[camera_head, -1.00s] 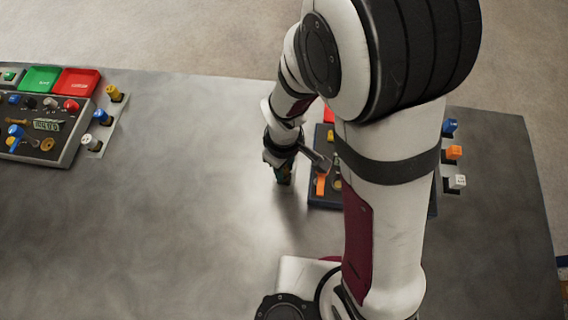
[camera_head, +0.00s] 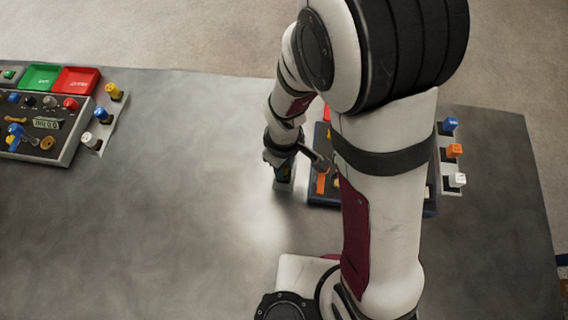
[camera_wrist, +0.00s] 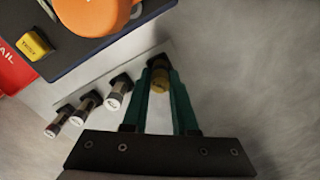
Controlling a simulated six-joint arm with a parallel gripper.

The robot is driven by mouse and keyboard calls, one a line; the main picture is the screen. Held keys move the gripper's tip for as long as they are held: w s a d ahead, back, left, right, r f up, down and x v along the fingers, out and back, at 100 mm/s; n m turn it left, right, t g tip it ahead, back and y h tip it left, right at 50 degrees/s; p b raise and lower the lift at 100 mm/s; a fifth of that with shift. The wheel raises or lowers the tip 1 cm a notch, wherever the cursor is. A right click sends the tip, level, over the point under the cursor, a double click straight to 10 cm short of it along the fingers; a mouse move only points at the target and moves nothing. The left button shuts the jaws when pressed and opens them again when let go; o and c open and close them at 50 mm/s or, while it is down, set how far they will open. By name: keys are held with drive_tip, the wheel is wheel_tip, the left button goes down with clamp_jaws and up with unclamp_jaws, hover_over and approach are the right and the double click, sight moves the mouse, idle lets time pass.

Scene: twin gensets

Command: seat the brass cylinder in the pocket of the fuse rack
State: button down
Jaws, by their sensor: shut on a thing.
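My gripper (camera_wrist: 160,85) has green fingers shut on the brass cylinder (camera_wrist: 160,78), seen nearly end-on between the fingertips. The fuse rack (camera_wrist: 143,66) is a pale strip beside the dark panel in the wrist view. Several fuses with pale ends (camera_wrist: 88,101) stand along it in a row. The brass cylinder is at the rack's upper right end, in line with that row. Its lower end and the pocket are hidden, so I cannot tell whether it is in the pocket. In the head view my gripper (camera_head: 284,182) is low, just left of the right-hand panel.
The right-hand panel (camera_head: 326,203) has an orange knob (camera_wrist: 92,12) close to the fuse row. A strip with blue, orange and white switches (camera_head: 454,152) is at its right. The left panel (camera_head: 62,150) is far off. The table (camera_head: 170,210) between them is clear.

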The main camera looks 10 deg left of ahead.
drive_tip(key=shift+f, duration=0.25)
drive_tip(key=shift+c, duration=1.1)
unclamp_jaws()
drive_tip(key=shift+r, duration=3.45)
